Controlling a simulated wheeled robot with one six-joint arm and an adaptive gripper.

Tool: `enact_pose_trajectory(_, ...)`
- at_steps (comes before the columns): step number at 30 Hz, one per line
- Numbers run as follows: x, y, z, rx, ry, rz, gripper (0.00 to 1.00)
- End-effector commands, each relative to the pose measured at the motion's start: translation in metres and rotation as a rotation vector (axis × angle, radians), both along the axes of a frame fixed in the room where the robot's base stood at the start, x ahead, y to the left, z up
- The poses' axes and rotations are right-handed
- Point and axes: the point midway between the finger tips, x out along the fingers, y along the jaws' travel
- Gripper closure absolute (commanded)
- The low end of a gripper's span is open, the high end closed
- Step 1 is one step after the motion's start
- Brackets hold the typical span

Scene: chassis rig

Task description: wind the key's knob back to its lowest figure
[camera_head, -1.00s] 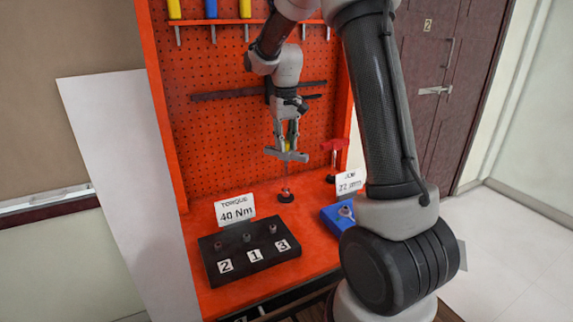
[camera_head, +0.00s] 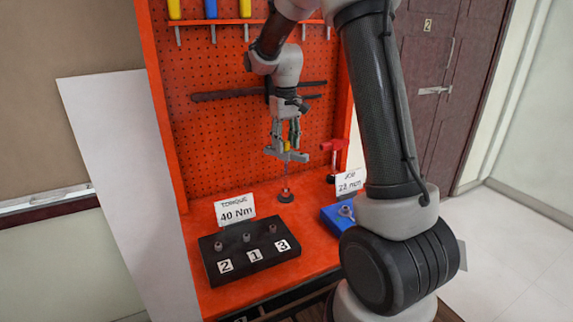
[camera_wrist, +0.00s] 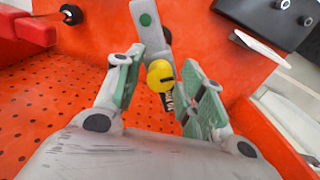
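The key stands upright on a round black base (camera_head: 286,197) on the orange bench. Its yellow knob (camera_wrist: 160,75) has a dark mark, and a black part with white lettering shows beside it. The lettering is too small to read. In the head view the yellow knob (camera_head: 287,146) sits among my fingertips. My gripper (camera_head: 286,152) points down over the key. In the wrist view its green-padded fingers (camera_wrist: 163,92) stand apart around the knob, with a clear gap on the left. The right finger is close to the knob; I cannot tell whether it touches.
A black block (camera_head: 222,272) holds sockets marked 2, 1, 3, behind it a "40 Nm" card (camera_head: 235,209). A blue block (camera_head: 333,220) and a "22 mm" card (camera_head: 350,182) are at right. The pegboard is behind.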

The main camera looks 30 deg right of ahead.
Motion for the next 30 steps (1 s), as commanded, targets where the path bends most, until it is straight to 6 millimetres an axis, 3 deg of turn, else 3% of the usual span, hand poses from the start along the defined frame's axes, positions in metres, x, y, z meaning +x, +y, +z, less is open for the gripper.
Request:
enact_pose_trajectory(21,0.0,0.0,0.054,0.0,-0.001,0.0,0.61)
enact_pose_trajectory(30,0.0,0.0,0.06,0.0,0.0,0.0,0.61)
